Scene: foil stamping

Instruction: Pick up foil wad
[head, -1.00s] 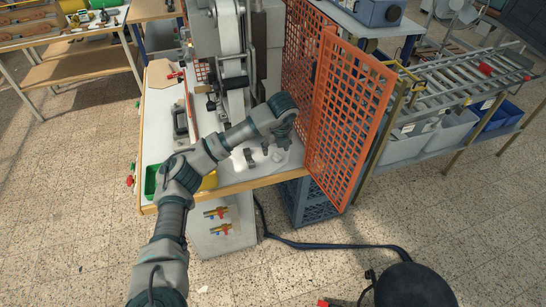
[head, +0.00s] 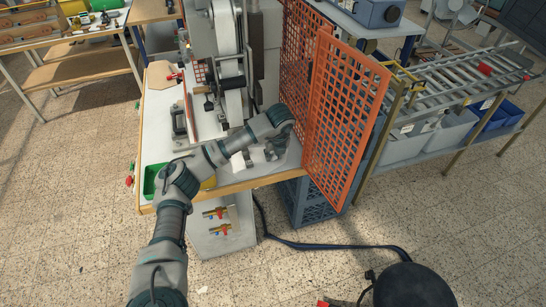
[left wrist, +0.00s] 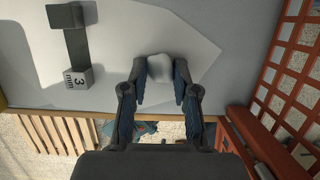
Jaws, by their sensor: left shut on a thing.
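The foil wad (left wrist: 159,66) is a small pale grey lump in the left wrist view. It sits between the fingertips of my left gripper (left wrist: 160,78), which is shut on it with one finger on each side. In the head view my left gripper (head: 274,150) is low over the right part of the machine's worktable (head: 235,180), beside the orange guard. The foil wad cannot be made out in the head view. My right gripper is not in view.
An orange mesh guard (head: 345,115) stands close to the right of my left gripper. The stamping machine (head: 230,65) rises behind it. A green bin (head: 150,180) sits at the table's left corner.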

